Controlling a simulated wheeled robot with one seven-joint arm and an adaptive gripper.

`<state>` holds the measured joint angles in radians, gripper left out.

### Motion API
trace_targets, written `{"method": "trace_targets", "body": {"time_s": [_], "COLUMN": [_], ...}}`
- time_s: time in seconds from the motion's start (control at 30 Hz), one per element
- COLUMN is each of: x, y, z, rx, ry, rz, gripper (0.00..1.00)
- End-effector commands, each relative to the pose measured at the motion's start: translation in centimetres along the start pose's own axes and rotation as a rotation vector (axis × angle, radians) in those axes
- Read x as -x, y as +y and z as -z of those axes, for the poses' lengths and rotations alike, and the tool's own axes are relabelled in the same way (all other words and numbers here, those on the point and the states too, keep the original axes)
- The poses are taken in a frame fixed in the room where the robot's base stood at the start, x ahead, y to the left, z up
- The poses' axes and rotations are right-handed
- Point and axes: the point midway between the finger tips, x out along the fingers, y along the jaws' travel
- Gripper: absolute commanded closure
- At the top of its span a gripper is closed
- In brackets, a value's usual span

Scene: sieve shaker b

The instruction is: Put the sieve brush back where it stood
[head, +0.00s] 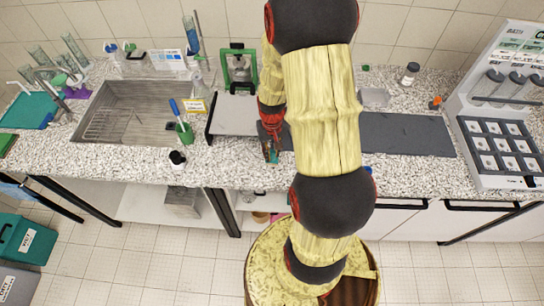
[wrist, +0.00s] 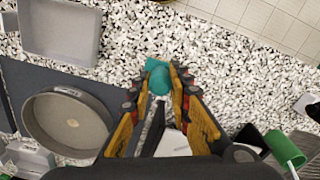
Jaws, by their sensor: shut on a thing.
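My gripper (wrist: 158,92) is shut on a teal piece, seemingly the sieve brush (wrist: 158,77), which shows between the fingertips in the wrist view. The rest of the brush is hidden by the fingers. In the head view my gripper (head: 269,146) is above the front part of the speckled counter, and a bit of teal shows at its tips. I cannot tell whether the brush touches the counter. A green cup (head: 184,133) with a blue-handled tool stands to the left; it also shows in the wrist view (wrist: 284,148).
A small black cup (head: 178,158) stands near the counter's front edge. In the wrist view, a round metal pan (wrist: 67,122) and a grey tray (wrist: 62,30) lie left of my gripper. The sink (head: 135,110) is at left. Speckled counter (wrist: 225,85) beside my gripper is bare.

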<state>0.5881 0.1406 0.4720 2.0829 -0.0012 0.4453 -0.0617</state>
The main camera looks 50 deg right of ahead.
Motion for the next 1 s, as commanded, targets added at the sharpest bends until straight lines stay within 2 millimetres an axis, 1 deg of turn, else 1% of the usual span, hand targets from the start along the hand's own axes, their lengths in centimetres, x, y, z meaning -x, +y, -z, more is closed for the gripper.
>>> {"method": "trace_targets", "body": {"time_s": [0.03, 0.1, 0.2, 0.47, 0.57, 0.6, 0.9, 1.0], "x": [-0.9, -1.9, -2.9, -3.0, -3.3, -3.4, -3.3, -3.3], "y": [0.0, 0.0, 0.0, 0.0, 0.0, 0.0, 0.0, 0.0], "z": [-0.1, -0.1, -0.1, 0.0, -0.1, -0.1, -0.1, -0.1], "rx": [0.000, 0.000, 0.000, 0.000, 0.000, 0.000, 0.000, 0.000], "ry": [-0.003, -0.004, -0.002, 0.000, 0.000, 0.000, 0.000, 0.000], "rz": [0.000, 0.000, 0.000, 0.000, 0.000, 0.000, 0.000, 0.000], "gripper": [1.00, 1.00, 1.00, 1.00, 1.00, 0.80, 0.63, 0.62]}}
